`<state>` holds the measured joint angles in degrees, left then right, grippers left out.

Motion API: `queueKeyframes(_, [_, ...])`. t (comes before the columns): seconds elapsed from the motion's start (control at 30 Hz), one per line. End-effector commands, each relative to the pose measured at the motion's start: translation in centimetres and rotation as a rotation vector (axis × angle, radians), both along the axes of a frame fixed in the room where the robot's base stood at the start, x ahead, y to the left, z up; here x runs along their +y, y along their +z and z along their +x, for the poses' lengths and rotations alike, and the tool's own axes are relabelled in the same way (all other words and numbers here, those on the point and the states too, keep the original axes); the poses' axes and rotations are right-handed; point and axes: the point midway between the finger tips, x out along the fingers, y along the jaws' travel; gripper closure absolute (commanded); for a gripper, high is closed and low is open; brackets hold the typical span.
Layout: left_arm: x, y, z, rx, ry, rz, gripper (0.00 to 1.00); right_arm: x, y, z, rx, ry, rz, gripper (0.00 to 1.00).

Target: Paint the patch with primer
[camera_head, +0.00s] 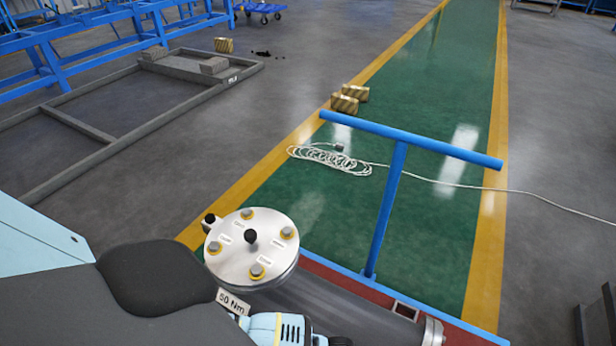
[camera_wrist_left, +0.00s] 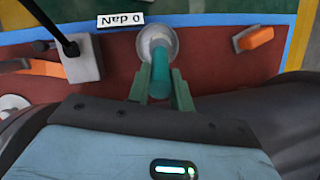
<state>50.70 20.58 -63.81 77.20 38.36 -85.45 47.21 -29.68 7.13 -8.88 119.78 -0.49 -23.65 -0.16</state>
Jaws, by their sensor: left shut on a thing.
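In the left wrist view my left gripper (camera_wrist_left: 160,88) is shut on a teal cylindrical handle (camera_wrist_left: 160,70). The handle's far end is at a round, pale metallic piece (camera_wrist_left: 157,38) over a red-brown surface (camera_wrist_left: 210,75). I cannot tell whether the handle's end rests in that piece or is part of it. In the head view the shell's round metal cover (camera_head: 252,243) with several yellow-ringed bolts and a black knob is at the lower middle. A dark grey cylinder (camera_head: 340,315) lies beside it. I cannot make out a patch or primer. The right gripper is not in view.
An orange-handled item (camera_wrist_left: 255,38) lies right of the handle. A grey block (camera_wrist_left: 80,60) with a black stem and another orange part (camera_wrist_left: 42,68) lie left. A blue T-shaped stand (camera_head: 385,205) rises behind the shell. A coiled white cable (camera_head: 330,158) lies on the green floor.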

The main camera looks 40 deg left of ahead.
Motion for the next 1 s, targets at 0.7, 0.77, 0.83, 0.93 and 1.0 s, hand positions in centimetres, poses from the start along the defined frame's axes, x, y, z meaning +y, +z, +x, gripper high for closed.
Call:
queueKeyframes(0.7, [-0.1,5.4,0.2,-0.003,0.000,-0.002,1.00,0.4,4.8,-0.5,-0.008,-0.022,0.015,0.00])
queueKeyframes(0.77, [-0.1,5.8,0.2,-0.003,0.000,-0.002,1.00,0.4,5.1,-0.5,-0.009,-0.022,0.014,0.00])
queueKeyframes(0.83, [-0.1,6.1,0.2,-0.002,0.001,-0.002,1.00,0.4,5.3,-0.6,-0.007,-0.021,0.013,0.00])
queueKeyframes(0.93, [-0.1,6.2,0.1,-0.001,0.001,-0.002,1.00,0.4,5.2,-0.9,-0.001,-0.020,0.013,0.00])
queueKeyframes(1.0, [-0.1,6.1,0.1,0.000,-0.001,-0.001,1.00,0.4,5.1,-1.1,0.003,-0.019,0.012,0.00])
